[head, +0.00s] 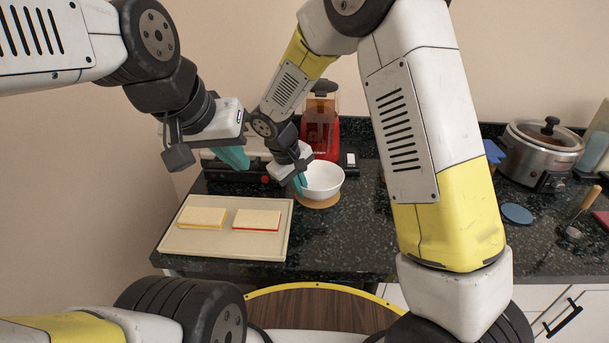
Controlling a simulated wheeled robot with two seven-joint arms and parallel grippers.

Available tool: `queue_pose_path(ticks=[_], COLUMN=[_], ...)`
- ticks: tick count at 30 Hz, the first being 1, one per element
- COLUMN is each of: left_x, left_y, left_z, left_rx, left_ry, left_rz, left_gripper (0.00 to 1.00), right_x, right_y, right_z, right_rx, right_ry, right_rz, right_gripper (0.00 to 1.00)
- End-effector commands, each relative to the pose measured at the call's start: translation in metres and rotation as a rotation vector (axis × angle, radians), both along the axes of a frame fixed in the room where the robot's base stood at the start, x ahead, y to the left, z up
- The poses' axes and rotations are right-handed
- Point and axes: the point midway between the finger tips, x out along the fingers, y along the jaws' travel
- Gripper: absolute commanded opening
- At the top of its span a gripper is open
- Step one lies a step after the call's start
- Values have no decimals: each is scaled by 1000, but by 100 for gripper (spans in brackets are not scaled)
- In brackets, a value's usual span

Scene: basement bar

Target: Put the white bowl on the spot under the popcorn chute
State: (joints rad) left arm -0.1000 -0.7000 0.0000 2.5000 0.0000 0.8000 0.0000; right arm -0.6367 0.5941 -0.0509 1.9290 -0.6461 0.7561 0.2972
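The white bowl (324,179) stands upright in front of the red popcorn machine (320,135). It rests on or just over a round tan spot (319,203), whose front edge shows below it. My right gripper (300,184) points down at the bowl's left rim, with its teal fingertips touching or very close to it. Whether the fingers pinch the rim cannot be made out. My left gripper (234,158) hangs to the left, apart from the bowl, above the back of the counter. Its teal fingers overlap in this view, so their gap is hidden. The chute is not clearly visible.
A cream board (228,248) with two sandwich-like slabs (201,218) (257,220) lies front left on the dark counter (345,242). A slow cooker (540,150), a blue disc (516,213) and a wooden-handled tool (583,207) are at the right. My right arm covers the counter's middle right.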

Motion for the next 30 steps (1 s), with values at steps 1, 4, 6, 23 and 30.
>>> queue_pose_path(ticks=[1, 4, 6, 23, 30], left_x=[0, 0, 0, 0, 0], left_y=[0, 0, 0, 0, 0], left_z=[0, 0, 0, 0, 0], left_rx=[0, 0, 0, 0, 0], left_ry=[0, 0, 0, 0, 0], left_rz=[0, 0, 0, 0, 0], left_gripper=[0, 0, 0, 0, 0], right_x=[1, 1, 0, 0, -6], right_y=[0, 0, 0, 0, 8], right_z=[1, 1, 1, -1, 31], right_rx=[1, 1, 1, 2, 5], right_ry=[-2, -3, -2, -2, -6], right_rz=[1, 1, 1, 0, 2], right_gripper=[0, 0, 0, 25, 25])
